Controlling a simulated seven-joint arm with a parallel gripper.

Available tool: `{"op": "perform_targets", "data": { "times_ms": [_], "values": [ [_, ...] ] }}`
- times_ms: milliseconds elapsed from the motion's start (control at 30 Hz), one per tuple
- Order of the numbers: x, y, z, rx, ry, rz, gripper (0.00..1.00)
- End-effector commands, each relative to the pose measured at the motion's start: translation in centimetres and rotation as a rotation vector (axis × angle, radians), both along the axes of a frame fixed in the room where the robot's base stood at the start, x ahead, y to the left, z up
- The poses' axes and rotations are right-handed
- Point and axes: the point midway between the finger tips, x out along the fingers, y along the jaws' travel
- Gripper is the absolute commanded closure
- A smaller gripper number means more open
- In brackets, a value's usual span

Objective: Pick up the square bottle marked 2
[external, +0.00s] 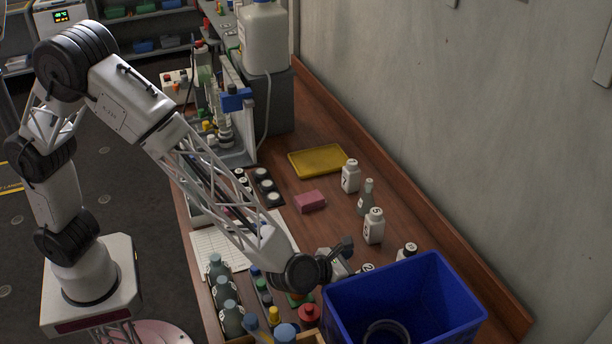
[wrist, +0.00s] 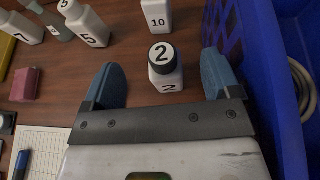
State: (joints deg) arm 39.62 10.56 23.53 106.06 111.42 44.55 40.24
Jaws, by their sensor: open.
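The bottle marked 2 (wrist: 166,76) stands upright on the wooden bench in the wrist view, with a 2 on its dark-rimmed white cap and on its white side. My gripper (wrist: 161,64) is open, with one blue-grey finger on each side of the bottle and a gap on both sides. In the external view my gripper (external: 346,254) is low over the bench, left of the blue bin. There, only the top of the bottle marked 2 (external: 367,268) shows, between my gripper and the bin.
The blue bin (external: 400,285) stands close to my right finger in the wrist view. A bottle marked 10 (wrist: 157,16) is just beyond the target. A bottle marked 5 (wrist: 88,30), a pink block (external: 310,201) and a yellow tray (external: 317,160) lie farther off.

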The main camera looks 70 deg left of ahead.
Motion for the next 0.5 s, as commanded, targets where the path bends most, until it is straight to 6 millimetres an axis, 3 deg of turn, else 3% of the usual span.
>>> {"op": "perform_targets", "data": {
  "times_ms": [300,500],
  "values": [
    [0.0,0.0,-3.8,0.002,0.001,0.000,0.17],
    [0.0,0.0,-5.0,0.000,0.000,0.000,0.17]
  ]
}}
